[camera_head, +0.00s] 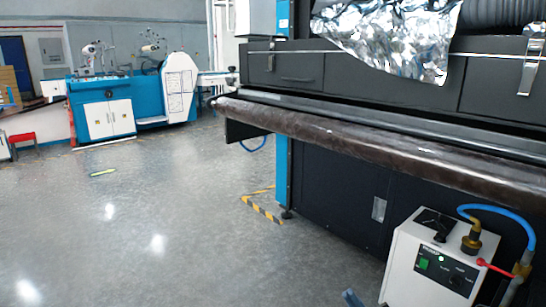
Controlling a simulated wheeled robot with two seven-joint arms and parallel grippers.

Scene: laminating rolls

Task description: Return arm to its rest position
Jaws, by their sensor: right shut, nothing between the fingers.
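Only a small blue-grey tip of my right gripper (352,298) shows, at the bottom edge right of the middle. It is shut and empty, in front of the white control box and apart from the roll. The rest of my right arm is out of view. My left gripper is not in view. A long dark brown roll (345,138) lies along the front of the black laminating machine (380,85). Crumpled silver film (395,35) hangs over the machine's upper front.
A white control box (430,265) with a blue hose (500,210) and red lever stands at the lower right. Yellow-black floor tape (262,208) lies by the machine's foot. A blue-white machine (120,100) stands far left. The grey floor (130,230) at left is clear.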

